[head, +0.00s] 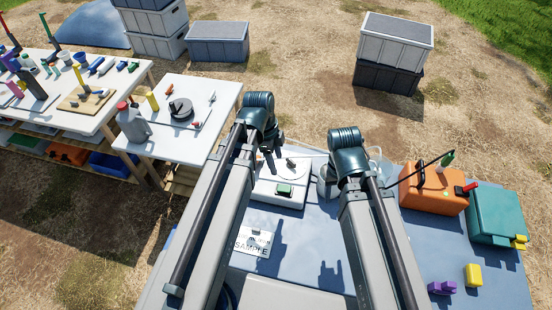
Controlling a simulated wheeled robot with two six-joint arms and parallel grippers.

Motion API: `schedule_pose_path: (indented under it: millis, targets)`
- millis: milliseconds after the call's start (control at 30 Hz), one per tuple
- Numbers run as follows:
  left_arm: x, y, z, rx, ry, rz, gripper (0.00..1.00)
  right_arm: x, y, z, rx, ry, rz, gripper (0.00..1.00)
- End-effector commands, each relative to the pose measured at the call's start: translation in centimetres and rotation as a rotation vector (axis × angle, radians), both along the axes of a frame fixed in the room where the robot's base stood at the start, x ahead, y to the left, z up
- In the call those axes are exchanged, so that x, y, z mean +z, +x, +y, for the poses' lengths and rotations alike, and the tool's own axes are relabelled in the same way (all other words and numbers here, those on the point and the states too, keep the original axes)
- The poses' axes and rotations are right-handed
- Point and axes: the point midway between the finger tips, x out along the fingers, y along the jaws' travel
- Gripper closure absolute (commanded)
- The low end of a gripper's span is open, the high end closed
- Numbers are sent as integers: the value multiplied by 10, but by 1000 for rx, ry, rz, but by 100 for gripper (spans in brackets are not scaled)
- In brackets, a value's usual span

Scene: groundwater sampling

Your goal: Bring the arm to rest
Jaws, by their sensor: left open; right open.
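My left arm reaches forward over the blue-grey table (300,228). My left gripper (270,154) hangs below its dark wrist, open and empty, above the back edge of a white case (263,188). My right arm reaches forward beside it, its dark wrist right of the white case. My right gripper (347,152) is open; its fingers are mostly hidden behind the wrist and forearm. I see nothing held in either gripper.
A "SAMPLE" card (253,241) lies between my arms. An orange box (432,190), a green box (494,213), a yellow block (473,275) and a purple piece (442,288) are at right. A white side table (195,140) stands left; stacked grey crates (396,42) stand behind.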

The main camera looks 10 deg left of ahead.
Motion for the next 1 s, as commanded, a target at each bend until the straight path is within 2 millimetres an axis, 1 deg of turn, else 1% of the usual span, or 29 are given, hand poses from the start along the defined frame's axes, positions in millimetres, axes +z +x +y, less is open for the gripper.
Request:
schedule_pose_path:
  millis: [300,367,433,567,700,900,1000]
  targets:
    - [0,-1,-1,12,3,3,32,0,0,0,0,0,0,50]
    - [0,-4,-5,44,11,14,32,0,0,0,0,0,0,50]
    - [-1,-9,-12,117,30,34,32,0,0,0,0,0,0,50]
    - [-3,-25,-30,341,89,79,32,0,0,0,0,0,0,50]
    - [-4,-43,-48,625,163,108,32,0,0,0,0,0,0,50]
    - [-3,-64,-66,979,238,99,32,0,0,0,0,0,0,50]
    - [-3,-71,-71,1103,258,86,32,0,0,0,0,0,0,50]
